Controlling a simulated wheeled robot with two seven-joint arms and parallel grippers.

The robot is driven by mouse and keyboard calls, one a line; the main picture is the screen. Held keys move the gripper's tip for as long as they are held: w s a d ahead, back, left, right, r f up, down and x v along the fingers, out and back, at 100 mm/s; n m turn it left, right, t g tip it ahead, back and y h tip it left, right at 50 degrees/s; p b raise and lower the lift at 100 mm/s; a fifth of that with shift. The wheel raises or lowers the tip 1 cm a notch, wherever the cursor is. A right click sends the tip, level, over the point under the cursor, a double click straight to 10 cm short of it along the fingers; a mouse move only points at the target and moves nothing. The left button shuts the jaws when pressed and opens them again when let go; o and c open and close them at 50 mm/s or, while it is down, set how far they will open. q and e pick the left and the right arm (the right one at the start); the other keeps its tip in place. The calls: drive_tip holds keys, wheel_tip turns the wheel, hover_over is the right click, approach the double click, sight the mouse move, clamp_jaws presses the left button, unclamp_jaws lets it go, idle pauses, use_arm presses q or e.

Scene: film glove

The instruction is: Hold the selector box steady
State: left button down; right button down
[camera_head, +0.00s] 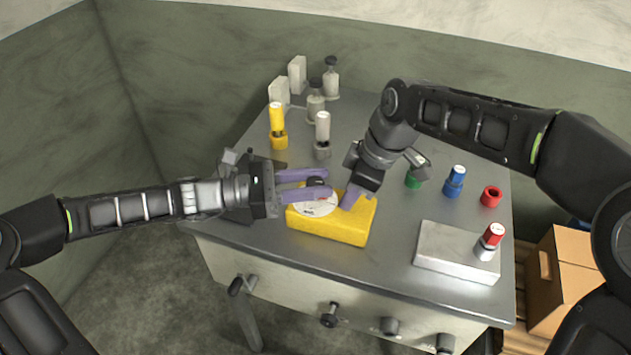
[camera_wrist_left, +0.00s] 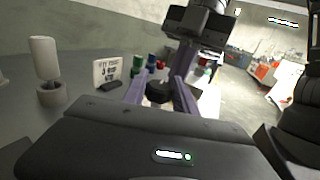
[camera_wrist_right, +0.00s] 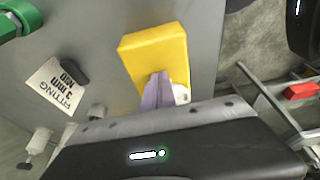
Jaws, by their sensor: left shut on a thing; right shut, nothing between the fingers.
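The selector box (camera_head: 340,226) is yellow and lies on the metal table with a white dial (camera_head: 318,206) on its top. My left gripper (camera_head: 328,184) comes in from the left with purple fingers on either side of a black knob (camera_head: 316,181) over the dial; the left wrist view shows the knob (camera_wrist_left: 157,92) between the fingers. My right gripper (camera_head: 349,200) is shut and empty, its fingertips at the box's top near the dial. In the right wrist view the yellow box (camera_wrist_right: 152,52) shows beyond the shut fingers (camera_wrist_right: 158,90); I cannot tell whether they touch it.
A grey block (camera_head: 445,252) with a red-capped fitting (camera_head: 492,237) stands at the right. Blue (camera_head: 455,180), green (camera_head: 413,181) and red (camera_head: 491,196) pieces are behind it. A yellow fitting (camera_head: 277,120) and several grey ones stand at the back. A label card (camera_wrist_left: 108,72) stands on the table.

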use_arm(q)
drive_tip(key=n+t+y, duration=0.1)
drive_tip(key=n+t, duration=0.1)
drive_tip(key=t, duration=0.1)
drive_tip(key=n+t+y, duration=0.1)
drive_tip(key=n+t, duration=0.1)
drive_tip(key=t, duration=0.1)
drive_tip(key=shift+r+y, duration=0.2)
drive_tip(key=shift+y, duration=0.1)
drive_tip(key=shift+s+d+f+n+t, duration=0.15)
drive_tip(key=shift+s+d+n+t, duration=0.15)
drive_tip(key=shift+s+d, duration=0.15)
drive_tip(key=shift+n+y, duration=0.3)
drive_tip(key=shift+y, duration=0.1)
drive_tip(key=shift+w+a+n+t+y, duration=0.15)
drive_tip(key=shift+n+t+y, duration=0.6)
drive_tip(key=shift+t, duration=0.45)
drive_tip(key=shift+n+t+y, duration=0.25)
drive_tip(key=shift+t+y, duration=0.05)
drive_tip(key=shift+y, duration=0.15)
drive_tip(key=shift+w+a, duration=0.1)
drive_tip(key=shift+w, duration=0.05)
drive_tip(key=c, duration=1)
unclamp_jaws()
drive_tip(key=shift+w+a, duration=0.1)
drive_tip(key=shift+a, duration=0.05)
drive_tip(key=shift+f, duration=0.1)
